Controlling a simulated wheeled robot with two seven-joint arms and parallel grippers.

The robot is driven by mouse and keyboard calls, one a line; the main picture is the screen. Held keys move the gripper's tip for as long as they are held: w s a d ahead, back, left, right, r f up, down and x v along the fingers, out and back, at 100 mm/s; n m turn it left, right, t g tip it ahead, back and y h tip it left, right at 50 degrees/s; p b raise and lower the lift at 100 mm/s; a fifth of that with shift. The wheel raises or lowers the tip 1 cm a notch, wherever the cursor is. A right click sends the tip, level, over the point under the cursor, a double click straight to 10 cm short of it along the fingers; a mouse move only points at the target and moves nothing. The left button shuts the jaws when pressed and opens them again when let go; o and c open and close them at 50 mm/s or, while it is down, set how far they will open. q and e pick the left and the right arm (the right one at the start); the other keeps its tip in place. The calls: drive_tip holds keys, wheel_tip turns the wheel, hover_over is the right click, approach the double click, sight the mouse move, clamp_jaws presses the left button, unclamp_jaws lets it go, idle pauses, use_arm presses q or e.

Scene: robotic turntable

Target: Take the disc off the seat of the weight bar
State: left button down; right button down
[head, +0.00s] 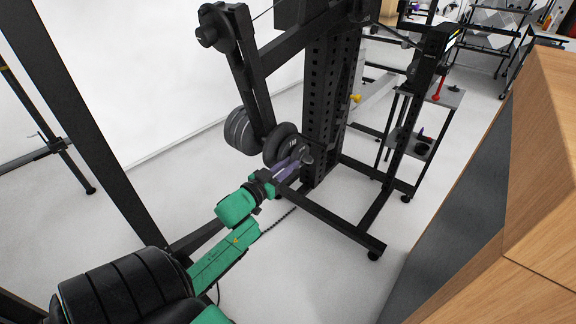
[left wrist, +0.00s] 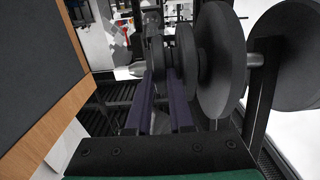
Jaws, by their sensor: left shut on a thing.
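The weight bar carries dark round discs. In the left wrist view the fingers (left wrist: 164,76) are shut on a small dark disc (left wrist: 158,52) seen edge-on. Larger discs (left wrist: 218,60) stand just right of the fingers. The fingertips partly hide the bar. My right gripper is out of view.
A black perforated upright (head: 328,95) stands just behind the bar. Its floor frame (head: 340,222) runs to the right. A grey shelf stand (head: 412,145) is farther back. A wooden box-like piece (head: 500,200) fills the right side.

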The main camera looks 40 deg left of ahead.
use_arm(q)
drive_tip(key=shift+f, duration=0.1)
idle(0.6)
drive_tip(key=d+p, duration=0.2)
drive_tip(key=d, duration=0.7)
idle(1.1)
drive_tip(key=shift+w+r, duration=0.15)
drive_tip(key=shift+r, duration=0.1)
drive_tip(key=shift+d, duration=0.1)
drive_tip(key=shift+d+p, duration=0.3)
drive_tip(key=shift+d, duration=2.15)
drive_tip(key=shift+f, duration=0.1)
